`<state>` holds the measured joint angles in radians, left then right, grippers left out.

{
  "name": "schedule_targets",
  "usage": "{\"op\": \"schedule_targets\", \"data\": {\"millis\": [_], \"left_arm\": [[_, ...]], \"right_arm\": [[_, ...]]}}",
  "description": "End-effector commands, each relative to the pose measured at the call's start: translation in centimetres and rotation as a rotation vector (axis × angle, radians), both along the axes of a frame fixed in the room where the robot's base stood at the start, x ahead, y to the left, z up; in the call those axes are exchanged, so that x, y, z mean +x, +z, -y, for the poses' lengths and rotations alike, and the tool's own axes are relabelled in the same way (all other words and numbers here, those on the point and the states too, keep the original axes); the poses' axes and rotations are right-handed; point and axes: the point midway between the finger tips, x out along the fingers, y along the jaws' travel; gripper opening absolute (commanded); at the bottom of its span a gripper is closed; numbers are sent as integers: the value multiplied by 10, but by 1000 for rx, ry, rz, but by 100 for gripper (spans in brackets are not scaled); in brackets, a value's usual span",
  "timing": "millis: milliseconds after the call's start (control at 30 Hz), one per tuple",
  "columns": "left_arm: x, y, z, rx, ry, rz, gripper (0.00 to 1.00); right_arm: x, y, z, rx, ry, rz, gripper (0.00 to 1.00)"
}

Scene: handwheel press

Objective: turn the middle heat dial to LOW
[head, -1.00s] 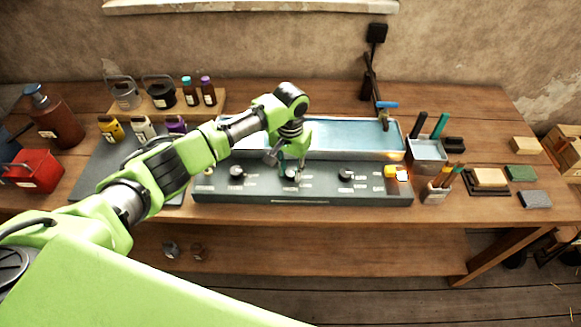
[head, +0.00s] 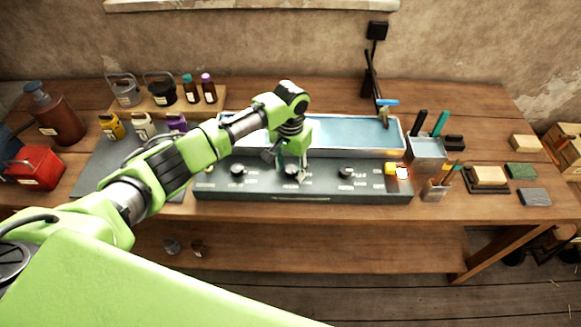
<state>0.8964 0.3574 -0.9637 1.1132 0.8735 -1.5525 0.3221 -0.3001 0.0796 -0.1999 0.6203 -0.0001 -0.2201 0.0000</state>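The dark control panel (head: 322,185) runs along the front of the bench and carries three black dials. The middle heat dial (head: 291,173) is partly hidden by my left gripper (head: 291,172). The gripper points down with its fingertips at this dial. I cannot tell whether the fingers are shut on the dial or just around it. The left dial (head: 237,170) and the right dial (head: 346,171) are clear of the gripper. The labels are too small to read. My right gripper is not in view.
A blue water tray (head: 350,133) with a tap (head: 386,104) stands behind the panel. A lit orange lamp (head: 402,172) is at the panel's right end. A pen cup (head: 435,189) and several blocks lie to the right. Bottles and jars stand to the left.

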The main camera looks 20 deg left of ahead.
Motion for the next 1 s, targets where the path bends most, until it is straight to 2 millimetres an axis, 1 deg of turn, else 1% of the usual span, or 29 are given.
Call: {"op": "schedule_targets", "data": {"millis": [167,267,367,600,700,833,1000], "left_arm": [[1,3,0,0,0,2,42],[1,14,0,-2,0,3,42],[2,32,0,-1,-1,6,42],[1,84,0,-2,-1,5,42],[1,101,0,-1,-1,3,42],[0,114,0,0,1,1,42],[0,120,0,0,0,0,42]], "right_arm": [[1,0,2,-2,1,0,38],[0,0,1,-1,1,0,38],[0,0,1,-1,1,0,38],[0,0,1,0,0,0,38],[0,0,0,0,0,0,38],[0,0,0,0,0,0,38],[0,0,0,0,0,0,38]]}}
